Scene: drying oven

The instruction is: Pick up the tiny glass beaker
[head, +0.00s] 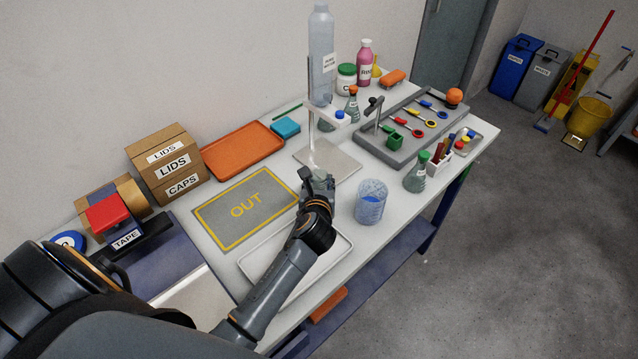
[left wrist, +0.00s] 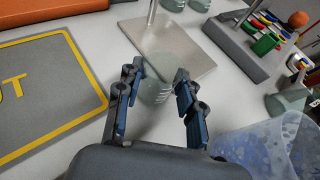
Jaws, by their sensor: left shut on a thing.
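The tiny glass beaker (left wrist: 156,88) is a pale, see-through cup between the two fingers of my left gripper (left wrist: 160,80) in the left wrist view. The gripper is shut on it, with a finger at each side. In the head view my left gripper (head: 318,184) is over the table, in front of the stand's base plate, and it hides the tiny beaker there. I cannot tell whether the beaker touches the table. My right gripper is not in view.
A larger beaker with blue marks (head: 371,203) stands just right of the gripper. A stand's base plate (head: 340,163) is behind it. The grey OUT mat (head: 215,213) lies to the left, and a white tray (head: 338,256) lies under my left arm.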

